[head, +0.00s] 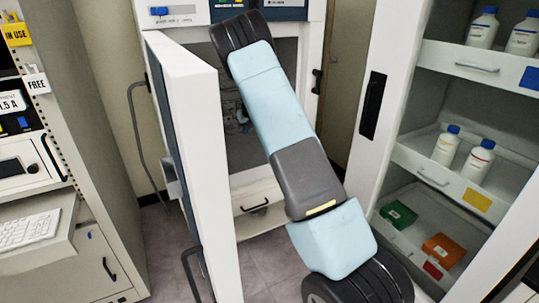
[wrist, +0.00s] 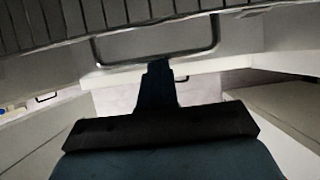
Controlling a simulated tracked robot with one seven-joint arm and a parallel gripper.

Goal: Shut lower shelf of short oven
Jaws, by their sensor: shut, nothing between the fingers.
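The short oven (head: 268,205) stands ahead with its white door (head: 200,150) swung open to the left. My arm reaches across its dark opening and hides most of the inside. My gripper (wrist: 157,70) shows in the wrist view as a dark, narrow, shut shape with nothing held. A wire shelf (wrist: 60,22) fills the top of that view, with a metal handle loop (wrist: 215,38) along its edge. The fingertips overlap the lower bar of the loop in the picture; I cannot tell if they touch it. Which shelf level this is, I cannot tell. The gripper is largely hidden in the head view.
A cabinet with open shelves of bottles (head: 446,145) and a green box (head: 398,214) stands at the right. A grey rack with a keyboard (head: 28,228) stands at the left. The open oven door edge is close to my arm. Some floor (head: 170,250) shows between.

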